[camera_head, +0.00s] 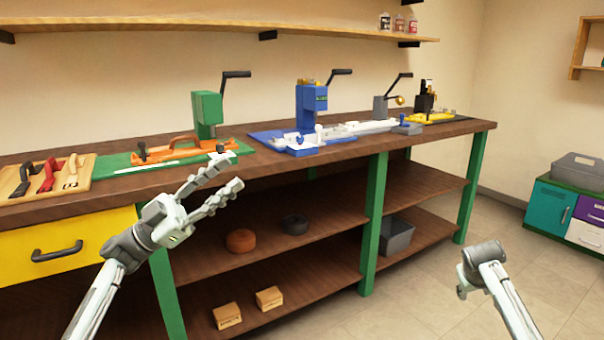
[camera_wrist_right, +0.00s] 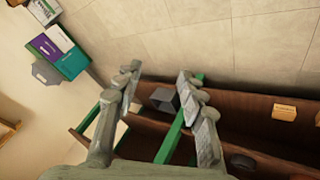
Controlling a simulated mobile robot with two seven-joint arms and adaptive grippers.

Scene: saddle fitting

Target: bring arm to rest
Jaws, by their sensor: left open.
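My left gripper (camera_head: 222,172) is in front of the workbench (camera_head: 330,163) in the head view, with its two grey fingers spread apart and nothing between them. It appears in front of the bench's near edge, below the green machine. My right arm (camera_head: 487,262) shows at the lower right of the head view, over the floor; its fingers are not visible there. In the right wrist view, my right gripper (camera_wrist_right: 160,88) has its fingers wide apart and empty, with the bench and floor beyond.
The bench carries a green machine (camera_head: 207,114), a blue machine (camera_head: 311,108) and a tool board (camera_head: 20,176). Shelves below hold rings, small boxes (camera_head: 227,315) and a grey bin (camera_head: 397,238). Coloured cabinets (camera_head: 549,206) stand at right. The floor (camera_head: 425,285) between is clear.

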